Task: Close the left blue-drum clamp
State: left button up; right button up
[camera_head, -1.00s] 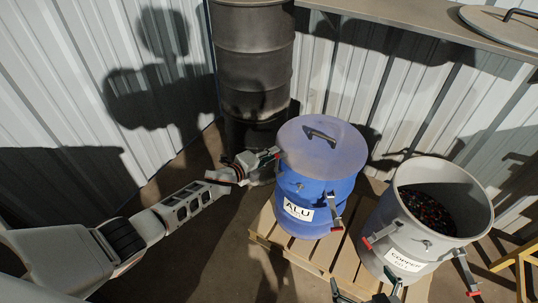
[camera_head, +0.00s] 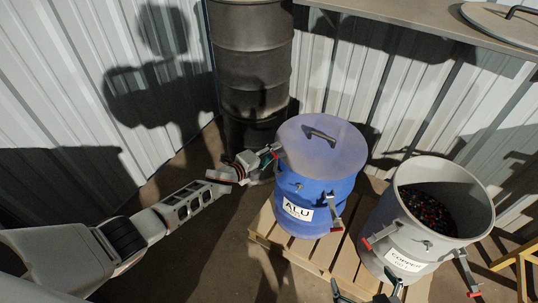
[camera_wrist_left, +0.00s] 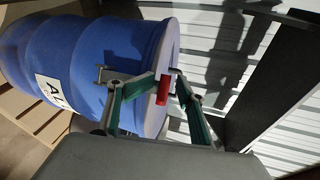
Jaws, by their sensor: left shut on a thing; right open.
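The blue drum (camera_head: 316,205) with the ALU label stands on a pallet, its grey lid (camera_head: 322,146) on top. My left gripper (camera_head: 273,156) is at the left side of the drum just below the lid rim. It is shut on the left clamp, whose red handle (camera_wrist_left: 163,90) shows between the green fingers in the left wrist view. The exact contact is hard to see. The drum's right clamp (camera_head: 334,212) hangs down the front right side. My right gripper (camera_head: 367,290) is open and empty at the bottom edge, partly out of frame.
A grey COPPER drum (camera_head: 412,240) without a lid, holding dark scrap, stands at the right with its clamps hanging outward. A dark drum (camera_head: 252,75) stands behind. A shelf (camera_head: 420,22) with another lid (camera_head: 500,22) is at the upper right. The floor at the front left is clear.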

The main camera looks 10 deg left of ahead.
pick_arm(q)
jog(key=v, duration=1.2)
dwell(0.4)
jog(key=shift+d, duration=0.15)
